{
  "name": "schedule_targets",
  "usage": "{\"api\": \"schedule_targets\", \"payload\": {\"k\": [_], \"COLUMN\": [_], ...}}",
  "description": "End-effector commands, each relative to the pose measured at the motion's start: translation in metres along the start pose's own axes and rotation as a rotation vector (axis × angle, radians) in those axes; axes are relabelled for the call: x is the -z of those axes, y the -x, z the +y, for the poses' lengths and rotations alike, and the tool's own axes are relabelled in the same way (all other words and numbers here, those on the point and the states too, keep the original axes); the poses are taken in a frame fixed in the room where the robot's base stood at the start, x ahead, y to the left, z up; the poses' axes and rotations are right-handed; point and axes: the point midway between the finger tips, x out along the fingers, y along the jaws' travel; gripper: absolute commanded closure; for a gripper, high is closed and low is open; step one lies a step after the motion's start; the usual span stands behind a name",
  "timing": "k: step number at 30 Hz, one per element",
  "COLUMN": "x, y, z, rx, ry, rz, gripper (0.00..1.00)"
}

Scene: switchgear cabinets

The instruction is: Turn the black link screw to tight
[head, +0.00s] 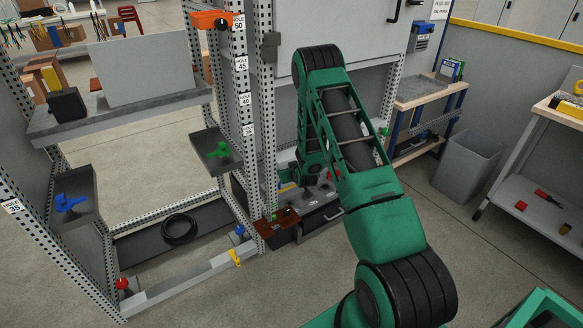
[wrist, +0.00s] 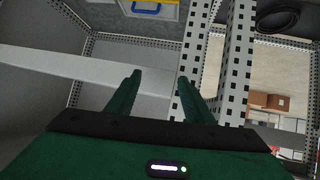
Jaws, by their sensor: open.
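I cannot make out the black link screw for certain in either view. In the head view, my green arm reaches down in front of the right-hand cabinet (head: 345,40) and hides part of its lower area. A pale grey beam (wrist: 60,68) and a perforated upright (wrist: 233,60) lie beyond the fingers.
Low in the head view are a brown block (head: 281,232) with small coloured parts, a blue handle (head: 70,204), a green handle (head: 216,150), a red knob (head: 122,284) and a black coil (head: 180,229). A grey bin (head: 468,165) stands right. Floor between is open.

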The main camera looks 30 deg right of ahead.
Motion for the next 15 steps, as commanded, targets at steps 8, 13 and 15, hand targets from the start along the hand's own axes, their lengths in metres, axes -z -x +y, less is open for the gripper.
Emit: {"api": "schedule_targets", "payload": {"k": [8, 13, 15], "x": [0.024, 0.029, 0.03], "y": [0.026, 0.034, 0.036], "z": [0.008, 0.011, 0.012], "rx": [-0.006, -0.009, -0.01], "ry": [0.004, 0.005, 0.005], "rz": [-0.064, -0.087, -0.092], "gripper": [0.53, 0.53, 0.53]}}
